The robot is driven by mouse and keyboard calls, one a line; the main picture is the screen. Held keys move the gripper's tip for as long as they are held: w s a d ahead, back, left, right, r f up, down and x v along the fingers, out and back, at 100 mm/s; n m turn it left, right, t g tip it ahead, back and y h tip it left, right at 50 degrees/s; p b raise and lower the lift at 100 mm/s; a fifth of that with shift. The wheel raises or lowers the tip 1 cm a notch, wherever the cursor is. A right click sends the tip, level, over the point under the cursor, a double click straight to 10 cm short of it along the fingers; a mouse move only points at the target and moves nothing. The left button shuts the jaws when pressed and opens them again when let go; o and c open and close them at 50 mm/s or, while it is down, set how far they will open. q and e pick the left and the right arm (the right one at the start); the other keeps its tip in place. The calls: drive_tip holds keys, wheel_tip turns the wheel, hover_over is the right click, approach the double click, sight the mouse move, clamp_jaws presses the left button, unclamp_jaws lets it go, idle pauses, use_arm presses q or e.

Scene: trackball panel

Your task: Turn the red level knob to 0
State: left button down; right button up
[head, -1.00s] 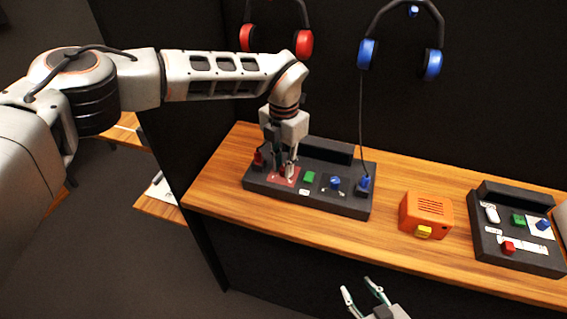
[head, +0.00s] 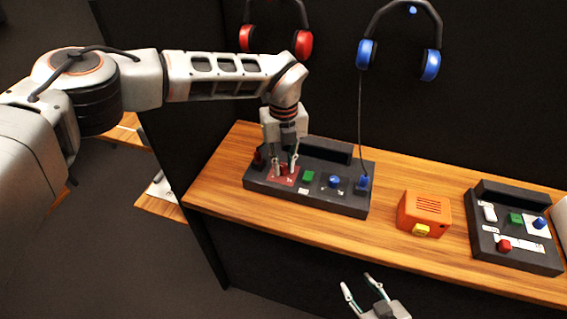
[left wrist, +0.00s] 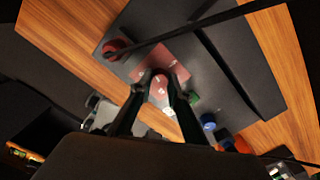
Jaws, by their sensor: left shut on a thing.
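The red level knob (left wrist: 160,86) sits on a reddish patch (left wrist: 164,57) at the left end of the dark control panel (head: 341,203). My left gripper (head: 285,172) points down over that patch, shut on the knob. In the left wrist view the knob shows between the two fingertips (left wrist: 160,90), with small pale marks on its top. I cannot read which number it points to. My right gripper (head: 357,281) is open and empty, in front of and below the table edge.
A green button (head: 308,176) and a blue knob (head: 334,181) are to the right on the panel. A blue plug (head: 364,182) with a cable is at its right end. An orange box (head: 424,211) and a second panel (head: 515,256) stand further right. Red and blue headphones hang behind.

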sight(284, 167)
use_arm(q)
drive_tip(key=n, duration=0.5)
drive_tip(key=shift+w+r+n, duration=0.1)
drive_tip(key=shift+n, duration=0.2)
drive_tip(key=n, duration=0.3)
drive_tip(key=shift+n, duration=0.8)
drive_tip(key=c, duration=1.9)
unclamp_jaws()
wheel_tip(284, 167, up, 12)
